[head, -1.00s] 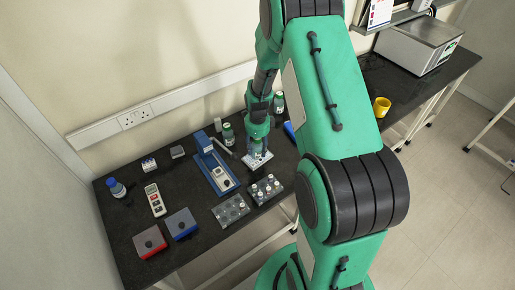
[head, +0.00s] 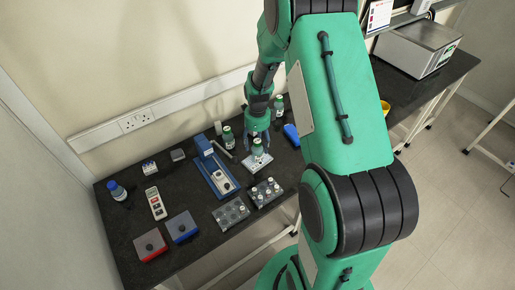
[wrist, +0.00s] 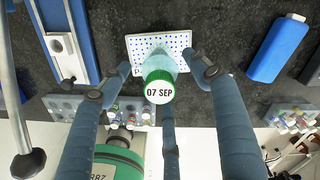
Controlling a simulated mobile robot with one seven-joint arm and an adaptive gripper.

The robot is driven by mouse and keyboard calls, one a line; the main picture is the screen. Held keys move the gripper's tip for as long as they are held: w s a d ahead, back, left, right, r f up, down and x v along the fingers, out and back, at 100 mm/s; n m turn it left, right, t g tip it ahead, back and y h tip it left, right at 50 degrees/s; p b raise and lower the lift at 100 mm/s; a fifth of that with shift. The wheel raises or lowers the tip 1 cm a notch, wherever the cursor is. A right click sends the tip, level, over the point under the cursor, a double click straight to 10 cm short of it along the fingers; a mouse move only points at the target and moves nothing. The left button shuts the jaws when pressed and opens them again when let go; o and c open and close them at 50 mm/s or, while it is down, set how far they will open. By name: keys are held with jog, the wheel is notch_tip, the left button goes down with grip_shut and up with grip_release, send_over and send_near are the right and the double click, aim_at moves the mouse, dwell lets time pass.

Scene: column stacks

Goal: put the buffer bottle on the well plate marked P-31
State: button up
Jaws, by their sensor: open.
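The buffer bottle (head: 258,147), with a green-ringed white cap, stands upright on a white well plate (head: 263,163) on the dark bench. The well plate (wrist: 150,42) has rows of blue dots there. Only a "P" of its marking shows; the bottle hides the rest. My gripper (head: 258,137) is open above the bottle. In the wrist view its fingers spread around the cap, apart from it.
Two similar bottles stand behind, one left (head: 228,136) and one right (head: 279,107). A blue device (head: 215,175) is left of the plate. Vial racks (head: 230,212) lie in front. A blue object (head: 291,134) lies at right, partly behind my arm.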

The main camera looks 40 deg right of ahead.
notch_tip(320, 180, up, 7)
jog(key=shift+f+p, duration=0.15)
jog(key=shift+p, duration=0.2)
dwell(0.3)
jog(key=shift+a+r, duration=0.25)
jog(key=shift+r, duration=0.2)
jog(key=s+a+r+n+t, duration=0.1)
jog(key=s+a+r+n, duration=0.25)
jog(key=r, duration=0.45)
jog(key=s+a+r+n+t, duration=0.1)
jog(key=s+a+r+n, duration=0.1)
jog(key=a+r+n, duration=0.4)
jog(key=s+a+r+n+t, duration=0.1)
jog(key=s+a+r+n, duration=0.25)
jog(key=r, duration=0.55)
jog(key=s+a+r+n+t, duration=0.1)
jog(key=s+a+r+n, duration=0.3)
jog(key=s+n, duration=0.3)
jog(key=s+a+r+n+t, duration=0.1)
jog(key=s+a+r+n, duration=0.4)
jog(key=s, duration=0.5)
jog(key=shift+s+n+t, duration=0.3)
jog(key=shift+s+n, duration=0.05)
jog(key=shift+n, duration=0.65)
